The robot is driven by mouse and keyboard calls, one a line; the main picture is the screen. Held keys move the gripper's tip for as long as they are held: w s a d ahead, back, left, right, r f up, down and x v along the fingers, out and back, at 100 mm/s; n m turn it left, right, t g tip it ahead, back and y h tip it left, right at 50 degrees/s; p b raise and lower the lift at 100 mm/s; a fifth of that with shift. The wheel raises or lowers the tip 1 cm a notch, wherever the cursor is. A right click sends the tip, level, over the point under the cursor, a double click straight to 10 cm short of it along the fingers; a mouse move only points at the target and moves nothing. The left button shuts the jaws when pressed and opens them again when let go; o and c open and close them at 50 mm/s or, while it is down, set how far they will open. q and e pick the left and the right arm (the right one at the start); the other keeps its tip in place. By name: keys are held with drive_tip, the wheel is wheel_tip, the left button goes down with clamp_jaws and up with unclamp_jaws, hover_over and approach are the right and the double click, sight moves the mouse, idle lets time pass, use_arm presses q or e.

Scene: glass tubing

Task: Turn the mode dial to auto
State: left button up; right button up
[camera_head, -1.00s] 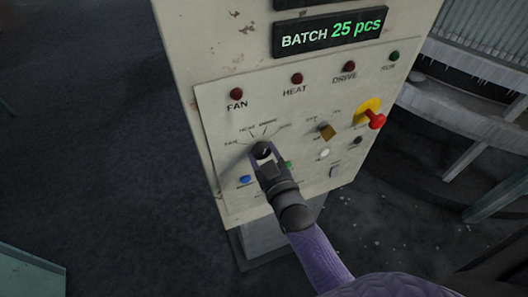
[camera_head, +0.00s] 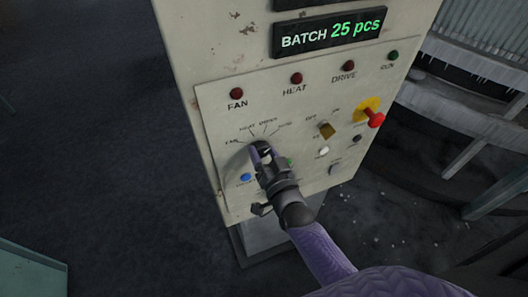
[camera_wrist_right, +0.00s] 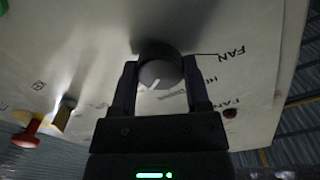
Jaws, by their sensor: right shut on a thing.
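The mode dial (camera_head: 262,147) is a dark round knob on the pale control panel, with labels fanned above it from FAN at left to AUTO at upper right. My right gripper (camera_head: 261,153) is shut on the dial, which it partly hides in the head view. In the right wrist view the dial (camera_wrist_right: 160,68) sits between the two fingers of my right gripper (camera_wrist_right: 160,82). Its white pointer line slants down and left there, away from the FAN label. The gripper hides the labels it faces, so I cannot tell which it meets. My left gripper is not in view.
A blue button (camera_head: 246,177) and a green one (camera_head: 289,162) flank the gripper closely. A brass switch (camera_head: 326,130) and a red knob on yellow (camera_head: 375,118) are to the right. Red lamps (camera_head: 237,93) line the panel above. The display (camera_head: 330,30) reads BATCH 25 pcs.

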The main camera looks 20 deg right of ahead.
drive_tip(key=shift+m, duration=0.3)
drive_tip(key=o, duration=1.3)
drive_tip(key=s, duration=1)
drive_tip(key=shift+d, duration=0.2)
